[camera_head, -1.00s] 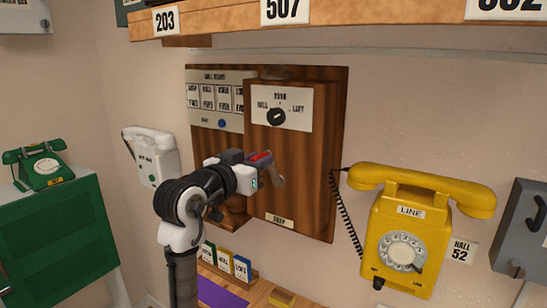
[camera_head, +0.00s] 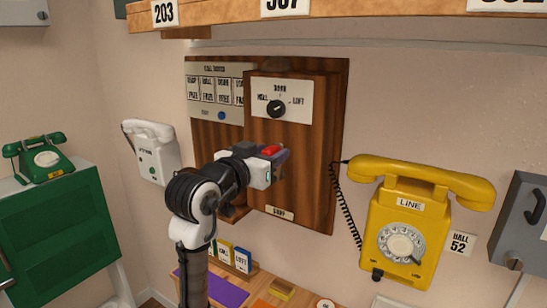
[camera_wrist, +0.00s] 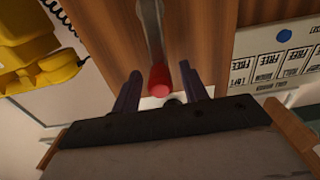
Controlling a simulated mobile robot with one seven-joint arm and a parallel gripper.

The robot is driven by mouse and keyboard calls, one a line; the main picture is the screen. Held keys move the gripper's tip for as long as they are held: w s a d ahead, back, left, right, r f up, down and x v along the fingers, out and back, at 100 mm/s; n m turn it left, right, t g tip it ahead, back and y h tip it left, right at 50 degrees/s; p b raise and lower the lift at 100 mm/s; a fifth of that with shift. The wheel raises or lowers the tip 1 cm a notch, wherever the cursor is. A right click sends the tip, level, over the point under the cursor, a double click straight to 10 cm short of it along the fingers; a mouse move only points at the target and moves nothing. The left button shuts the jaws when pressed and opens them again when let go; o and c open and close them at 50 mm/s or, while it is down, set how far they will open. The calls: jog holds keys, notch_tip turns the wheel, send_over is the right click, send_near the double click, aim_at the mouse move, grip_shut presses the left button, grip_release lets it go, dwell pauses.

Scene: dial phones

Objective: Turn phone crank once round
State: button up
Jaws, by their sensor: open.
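The crank is a grey metal arm (camera_wrist: 153,30) with a red knob (camera_wrist: 160,80), in front of the wooden wall phone box (camera_head: 312,160). In the head view the red knob (camera_head: 271,150) shows at the end of my gripper (camera_head: 279,157), and the crank arm is mostly hidden. In the wrist view my gripper (camera_wrist: 161,72) is open, with one dark finger on each side of the red knob. I see gaps beside the knob; contact cannot be told.
A yellow dial phone (camera_head: 409,210) with a coiled cord hangs to the right, and a white phone (camera_head: 152,152) to the left. A wooden shelf (camera_head: 350,12) runs above. A desk with cards (camera_head: 242,261) lies below.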

jog(key=v, duration=0.7)
dwell(0.6)
